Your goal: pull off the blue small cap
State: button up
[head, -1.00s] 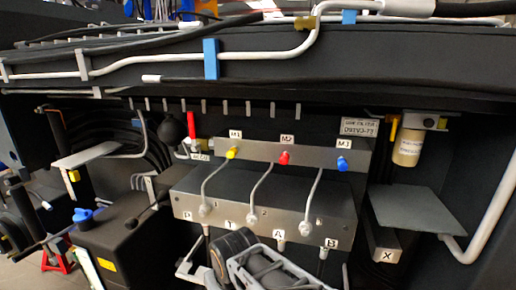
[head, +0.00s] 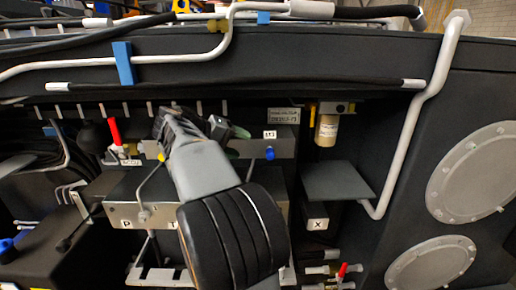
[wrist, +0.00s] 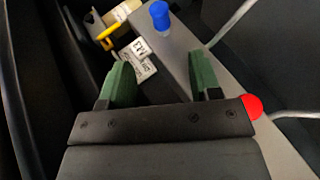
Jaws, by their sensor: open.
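The small blue cap (head: 270,153) sits on the grey bar below the M3 label (head: 270,134), just right of my gripper in the head view. In the wrist view the blue cap (wrist: 160,15) is at the top, ahead of and apart from the fingertips. My gripper (wrist: 162,75) is open, with green finger pads and nothing between them. In the head view my gripper (head: 237,142) is in front of the bar, partly hidden by my arm. The red cap (wrist: 252,106) is beside the right finger's base in the wrist view; my arm hides it in the head view.
The yellow cap (head: 161,157) is left of my arm. A red-handled valve (head: 115,132) is further left. A grey shelf plate (head: 338,181) and a pale filter (head: 327,130) are to the right. Grey hoses run from the bar in the wrist view.

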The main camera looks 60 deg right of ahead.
aim_at(267, 153)
jog(key=p+x, duration=0.2)
jog(key=x, duration=1)
jog(key=shift+f, duration=0.1)
jog(key=shift+w, duration=0.1)
jog(key=shift+c, duration=0.5)
grip_shut()
jog(key=shift+a, duration=0.1)
jog(key=shift+a, duration=0.1)
jog(key=shift+s+a+b, duration=1.2)
jog(key=shift+a+b, duration=0.05)
jog(key=shift+a, duration=0.25)
